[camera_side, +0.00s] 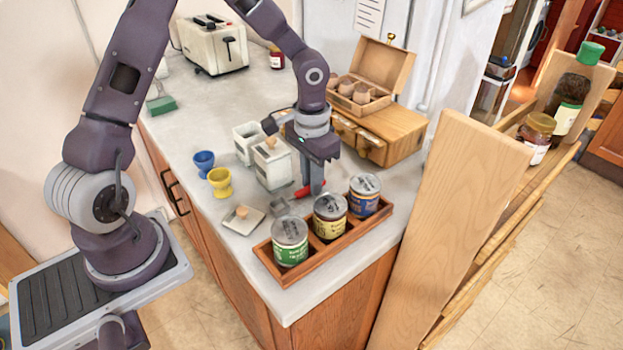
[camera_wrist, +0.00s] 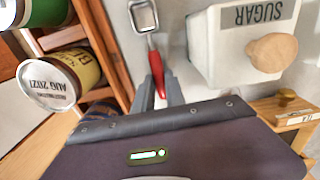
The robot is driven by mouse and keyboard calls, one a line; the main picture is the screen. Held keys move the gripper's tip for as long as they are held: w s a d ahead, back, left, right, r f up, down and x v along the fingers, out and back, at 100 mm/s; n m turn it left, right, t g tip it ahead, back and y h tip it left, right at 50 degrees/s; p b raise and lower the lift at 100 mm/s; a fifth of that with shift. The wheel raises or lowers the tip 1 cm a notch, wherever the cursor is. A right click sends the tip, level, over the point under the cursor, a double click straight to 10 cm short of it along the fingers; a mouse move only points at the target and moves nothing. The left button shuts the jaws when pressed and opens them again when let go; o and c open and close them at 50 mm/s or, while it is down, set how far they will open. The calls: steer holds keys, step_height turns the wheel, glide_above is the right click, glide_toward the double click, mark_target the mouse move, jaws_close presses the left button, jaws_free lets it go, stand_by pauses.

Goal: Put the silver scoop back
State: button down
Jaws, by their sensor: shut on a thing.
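The silver scoop (camera_side: 279,206) has a square metal head and a red handle (camera_side: 308,189). It is low at the counter, between the canisters and the jar tray; I cannot tell whether it touches the counter. In the wrist view the scoop head (camera_wrist: 145,17) points away from my gripper, with the red handle (camera_wrist: 157,70) running back to the fingers. My gripper (camera_side: 317,190) points down and is shut on the handle; its fingers also show in the wrist view (camera_wrist: 160,95). A lidded white canister (camera_side: 271,164) labelled SUGAR stands close by.
Another white canister (camera_side: 244,146) stands open behind it. A square lid (camera_side: 243,220) with a wooden knob lies on the counter. A wooden tray (camera_side: 262,252) holds three labelled jars near the front edge. Yellow (camera_side: 220,183) and blue (camera_side: 204,162) cups stand left; a wooden box (camera_side: 400,138) is behind.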

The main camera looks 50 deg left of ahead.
steer(key=c, duration=1.4)
jaws_free()
step_height(320, 180, up, 11)
steer(key=s+d+r+t, duration=0.1)
steer(key=s+r+t, duration=0.1)
steer(key=s, duration=0.5)
steer(key=s+d+r+t, duration=0.1)
steer(key=s+r, duration=0.3)
steer(key=s, duration=0.3)
steer(key=s+d+r+t, duration=0.2)
steer(key=s+r, duration=0.1)
steer(key=s, duration=0.4)
steer(key=shift+s+r+t, duration=0.2)
steer(key=shift+r+t, duration=0.1)
steer(key=shift+r, duration=0.05)
